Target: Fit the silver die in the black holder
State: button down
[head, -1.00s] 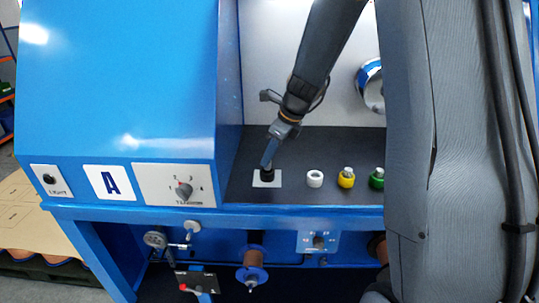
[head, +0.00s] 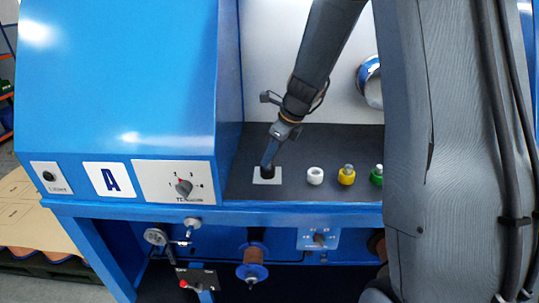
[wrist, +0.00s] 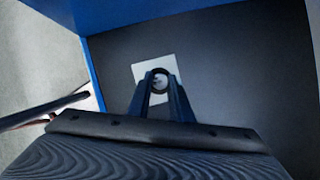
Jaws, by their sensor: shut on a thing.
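My gripper (head: 268,163) points down at the black holder (head: 267,172), which stands on a white square plate (head: 257,180) on the dark shelf. In the wrist view my two fingers (wrist: 160,88) close in at the holder's dark round rim (wrist: 153,76). The silver die (wrist: 162,81) shows as a pale round spot inside that rim, between the fingertips. My gripper is shut on it. The fingers partly hide the holder, so I cannot tell how deep the die sits.
To the right stand a white holder (head: 315,177), a yellow holder (head: 346,178) and a green holder (head: 376,179); the yellow and green ones have silver tops. A blue panel wall (head: 228,110) rises close on the left. The shelf behind is clear.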

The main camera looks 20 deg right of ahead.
jog(key=shift+f, duration=0.4)
dwell(0.4)
jog(key=c, duration=1.5)
grip_release()
jog(key=shift+f, duration=0.1)
jog(key=shift+b+v, duration=0.55)
jog(key=shift+v, duration=3.4)
jog(key=shift+a, duration=0.1)
